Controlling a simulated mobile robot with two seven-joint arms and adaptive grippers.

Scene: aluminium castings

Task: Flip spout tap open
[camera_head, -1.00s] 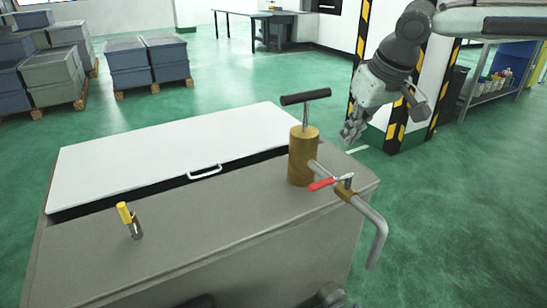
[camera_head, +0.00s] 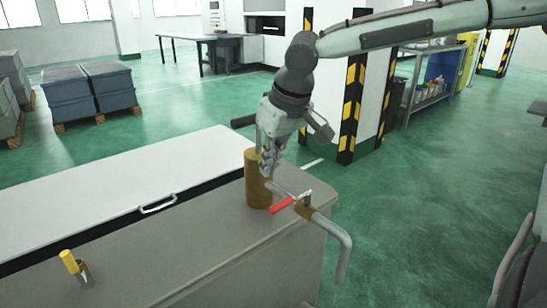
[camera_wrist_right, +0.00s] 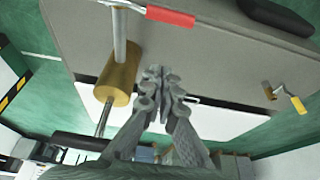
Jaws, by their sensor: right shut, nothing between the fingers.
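The spout tap is a red lever (camera_head: 282,205) on a bent grey spout pipe (camera_head: 343,250). The pipe comes out of a brass cylinder (camera_head: 257,189) standing on the grey cabinet top. The red lever also shows at the top of the right wrist view (camera_wrist_right: 170,16), with the brass cylinder (camera_wrist_right: 116,84) below it. My right gripper (camera_head: 268,168) is shut and empty. In the head view it hangs in front of the cylinder's upper part, above the lever, and hides part of the cylinder. I cannot tell whether it touches the cylinder. My left gripper is not in view.
A black T-handle (camera_head: 243,121) tops the cylinder, partly hidden by my right arm. The cabinet (camera_head: 215,255) has a white lid (camera_head: 110,197) with a handle. A small yellow-handled valve (camera_head: 70,263) stands at the front left.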

